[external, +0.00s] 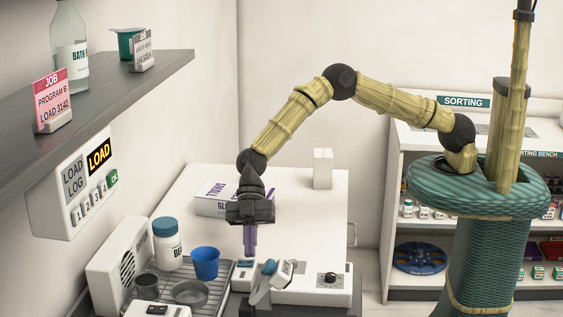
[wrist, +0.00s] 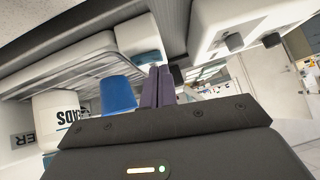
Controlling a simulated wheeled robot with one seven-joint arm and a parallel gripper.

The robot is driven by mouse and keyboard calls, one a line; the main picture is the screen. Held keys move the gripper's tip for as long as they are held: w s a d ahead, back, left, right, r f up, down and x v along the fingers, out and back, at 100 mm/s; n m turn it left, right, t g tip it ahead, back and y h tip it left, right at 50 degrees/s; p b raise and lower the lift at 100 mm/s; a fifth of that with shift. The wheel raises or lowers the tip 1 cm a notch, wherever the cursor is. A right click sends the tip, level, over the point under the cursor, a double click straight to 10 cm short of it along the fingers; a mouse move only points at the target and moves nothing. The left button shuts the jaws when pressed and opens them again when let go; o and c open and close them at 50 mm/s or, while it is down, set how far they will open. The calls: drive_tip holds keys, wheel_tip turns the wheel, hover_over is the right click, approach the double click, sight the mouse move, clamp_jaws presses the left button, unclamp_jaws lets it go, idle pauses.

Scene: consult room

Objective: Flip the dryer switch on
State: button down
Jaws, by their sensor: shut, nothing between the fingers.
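A white unit with a round grille (external: 127,262) stands at the left end of a wire drying rack (external: 226,268) and looks like the dryer.
The rack holds a white jar (external: 167,243), a blue cup (external: 205,263) and metal dishes (external: 190,292). A white device with a black knob (external: 330,277) stands just right of my gripper. A glove box (external: 222,200) lies behind. A grey shelf (external: 100,95) overhangs at left.

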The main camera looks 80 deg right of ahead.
drive_tip(key=shift+f, duration=0.35)
drive_tip(key=shift+f+b, duration=0.15)
drive_tip(key=shift+b, duration=0.3)
drive_tip(key=shift+s+f+b, duration=0.1)
drive_tip(key=shift+f+b, duration=0.05)
drive_tip(key=shift+b, duration=0.55)
drive_tip(key=shift+w+r, duration=0.35)
drive_tip(key=shift+w, duration=0.45)
